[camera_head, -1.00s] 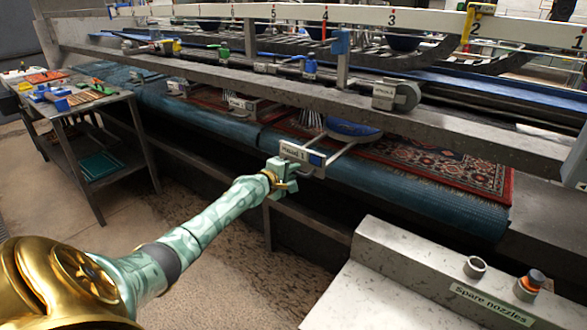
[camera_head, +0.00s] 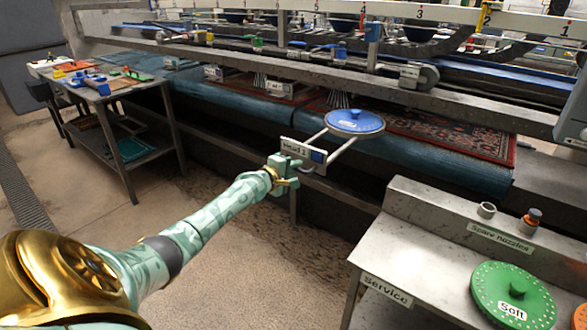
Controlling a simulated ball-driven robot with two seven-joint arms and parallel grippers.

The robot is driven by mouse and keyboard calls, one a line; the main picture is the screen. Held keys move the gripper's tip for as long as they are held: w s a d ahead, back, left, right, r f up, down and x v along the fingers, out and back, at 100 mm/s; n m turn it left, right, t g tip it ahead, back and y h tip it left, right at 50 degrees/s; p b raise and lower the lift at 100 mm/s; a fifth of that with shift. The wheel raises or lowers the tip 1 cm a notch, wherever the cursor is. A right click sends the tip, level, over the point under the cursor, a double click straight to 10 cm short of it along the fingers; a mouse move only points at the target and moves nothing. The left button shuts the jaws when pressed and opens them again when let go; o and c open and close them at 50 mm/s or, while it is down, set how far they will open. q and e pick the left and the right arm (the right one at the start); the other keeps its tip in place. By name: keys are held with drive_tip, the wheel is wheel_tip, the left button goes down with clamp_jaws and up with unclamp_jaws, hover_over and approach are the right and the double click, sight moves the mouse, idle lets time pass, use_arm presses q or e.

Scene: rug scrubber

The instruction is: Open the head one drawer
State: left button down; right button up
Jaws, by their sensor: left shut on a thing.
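The head one drawer shows as a grey front plate (camera_head: 303,151) labelled "Head 1", with two pale rails running back to a round blue pad (camera_head: 355,121). The drawer stands out from the machine, and the blue pad is in plain sight in front of the rug edge. My left gripper (camera_head: 283,170) is shut on the drawer at the left end of its front plate. The fingers hide the exact part they hold. My right gripper is not in view.
A patterned rug (camera_head: 445,136) lies on the blue conveyor (camera_head: 232,111) under the machine's beam. A service bench (camera_head: 415,240) with a green "Soft" disc (camera_head: 512,295) stands at the lower right. A tool cart (camera_head: 155,88) stands at the left. Bare floor lies between them.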

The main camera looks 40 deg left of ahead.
use_arm(q)
drive_tip(key=shift+s, duration=0.1)
drive_tip(key=c, duration=1.6)
unclamp_jaws()
drive_tip(key=shift+f, duration=0.1)
drive_tip(key=shift+s+r, duration=0.15)
drive_tip(key=shift+r, duration=0.05)
drive_tip(key=p+v, duration=0.8)
drive_tip(key=v, duration=0.7)
drive_tip(key=shift+s+d, duration=0.2)
drive_tip(key=shift+s, duration=0.2)
